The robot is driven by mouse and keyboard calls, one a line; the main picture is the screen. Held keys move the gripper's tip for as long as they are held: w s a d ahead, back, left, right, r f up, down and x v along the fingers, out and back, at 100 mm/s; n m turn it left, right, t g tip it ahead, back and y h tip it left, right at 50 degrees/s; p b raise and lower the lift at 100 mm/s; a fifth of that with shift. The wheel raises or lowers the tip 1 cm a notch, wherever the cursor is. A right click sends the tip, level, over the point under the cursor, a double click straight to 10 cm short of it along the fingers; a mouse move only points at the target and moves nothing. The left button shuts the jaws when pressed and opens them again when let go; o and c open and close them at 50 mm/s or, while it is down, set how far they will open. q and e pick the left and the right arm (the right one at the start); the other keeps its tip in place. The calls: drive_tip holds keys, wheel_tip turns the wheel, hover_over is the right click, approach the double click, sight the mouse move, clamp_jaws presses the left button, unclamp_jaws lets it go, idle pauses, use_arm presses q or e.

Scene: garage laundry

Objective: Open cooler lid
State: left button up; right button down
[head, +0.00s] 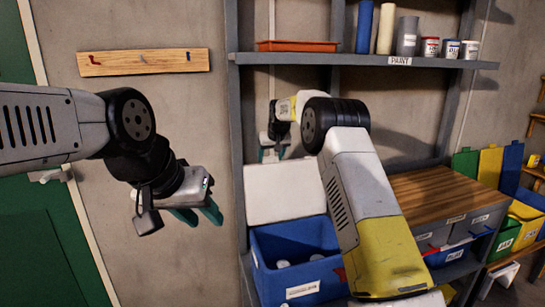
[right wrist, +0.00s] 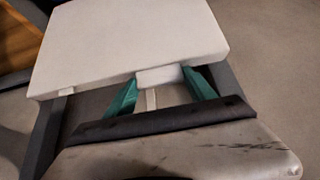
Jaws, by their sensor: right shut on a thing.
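The blue cooler (head: 300,262) stands on the lower shelf, its top open and pale round items inside. Its white lid (head: 288,193) stands raised at the back of the cooler. In the right wrist view the lid (right wrist: 130,40) fills the upper part, with a small white tab (right wrist: 158,77) at its edge. My right gripper (head: 275,150) is at the lid's upper edge, partly hidden behind my right arm. Its teal fingers (right wrist: 162,88) are on both sides of the tab, shut on it. My left gripper (head: 197,214) is open and empty in front of the wall, left of the cooler.
A grey shelf post (head: 236,130) stands just left of the cooler. Above are an orange tray (head: 298,46) and paint cans (head: 431,47). A wooden top (head: 440,193) over grey bins lies to the right. A green door (head: 40,250) is far left.

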drive_tip(key=shift+w+a+r, duration=0.1)
drive_tip(key=shift+w+r, duration=0.15)
drive_tip(key=shift+w, duration=0.1)
drive_tip(key=shift+c, duration=2.3)
unclamp_jaws()
drive_tip(key=shift+o, duration=0.7)
drive_tip(key=shift+f, duration=0.1)
drive_tip(key=shift+s, duration=0.1)
drive_tip(key=v, duration=0.7)
drive_tip(key=shift+s+r, duration=0.25)
drive_tip(key=shift+r, duration=0.1)
